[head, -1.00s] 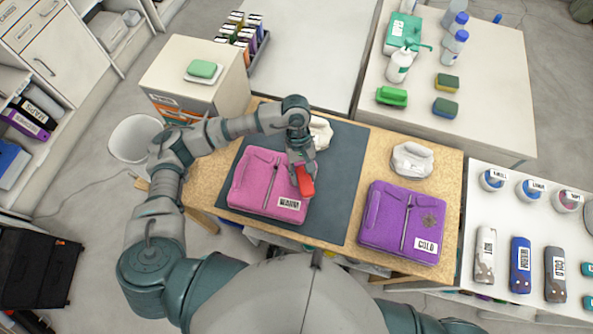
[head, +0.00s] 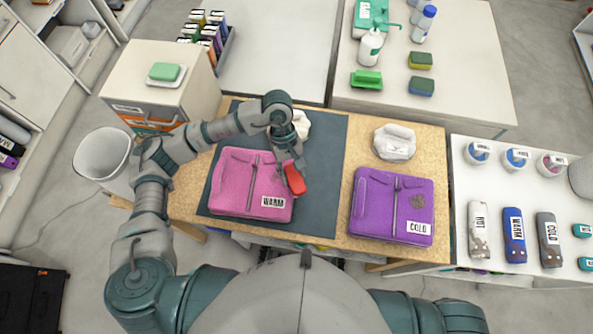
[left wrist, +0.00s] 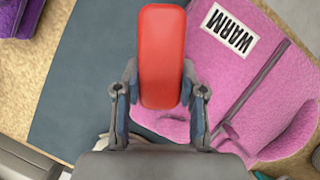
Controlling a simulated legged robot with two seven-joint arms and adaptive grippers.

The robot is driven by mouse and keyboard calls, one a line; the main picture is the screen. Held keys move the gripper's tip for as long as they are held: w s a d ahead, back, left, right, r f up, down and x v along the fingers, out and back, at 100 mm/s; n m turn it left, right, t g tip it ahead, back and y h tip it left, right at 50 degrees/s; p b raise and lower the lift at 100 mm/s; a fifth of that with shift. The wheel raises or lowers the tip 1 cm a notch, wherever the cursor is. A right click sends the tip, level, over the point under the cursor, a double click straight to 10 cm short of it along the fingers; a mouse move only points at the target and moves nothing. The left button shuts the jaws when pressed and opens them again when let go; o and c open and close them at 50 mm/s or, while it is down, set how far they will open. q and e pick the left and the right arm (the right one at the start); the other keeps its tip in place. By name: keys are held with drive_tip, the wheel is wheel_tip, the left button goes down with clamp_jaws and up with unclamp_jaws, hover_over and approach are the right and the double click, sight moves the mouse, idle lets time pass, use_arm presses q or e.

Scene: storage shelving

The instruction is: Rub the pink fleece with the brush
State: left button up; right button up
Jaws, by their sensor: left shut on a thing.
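The pink fleece (head: 236,184), tagged "WARM", lies folded on the dark mat in the head view. It also shows at the right of the left wrist view (left wrist: 283,105). My left gripper (head: 289,166) is shut on the red brush (head: 295,181), at the fleece's right edge. In the left wrist view the brush (left wrist: 162,45) sits between the two fingers (left wrist: 162,95), its red back facing the camera. Whether its underside touches the fleece is hidden. My right gripper is out of view.
A purple fleece (head: 387,207) tagged "COLD" lies to the right on the wooden table (head: 345,165). A white cloth-like bundle (head: 395,142) lies behind it. Dark mat (head: 325,147) is bare right of the pink fleece. A white bin (head: 104,158) stands left.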

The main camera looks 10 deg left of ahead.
sight(274, 176)
use_arm(q)
drive_tip(key=shift+w+a+f+b, duration=0.15)
drive_tip(key=shift+a+b, duration=0.35)
drive_tip(key=shift+a, duration=0.6)
drive_tip(key=shift+w+a+f+b, duration=0.15)
drive_tip(key=shift+a+b, duration=0.3)
drive_tip(key=shift+a, duration=0.6)
drive_tip(key=shift+a+r, duration=0.1)
drive_tip(key=shift+a, duration=0.5)
drive_tip(key=shift+r, duration=0.1)
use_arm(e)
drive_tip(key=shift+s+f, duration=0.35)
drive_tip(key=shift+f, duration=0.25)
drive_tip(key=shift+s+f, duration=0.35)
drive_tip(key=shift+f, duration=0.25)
use_arm(q)
drive_tip(key=shift+r, duration=0.1)
wheel_tip(274, 176, up, 5)
drive_tip(key=shift+r+p, duration=0.15)
drive_tip(key=shift+p, duration=0.6)
drive_tip(key=shift+r, duration=0.35)
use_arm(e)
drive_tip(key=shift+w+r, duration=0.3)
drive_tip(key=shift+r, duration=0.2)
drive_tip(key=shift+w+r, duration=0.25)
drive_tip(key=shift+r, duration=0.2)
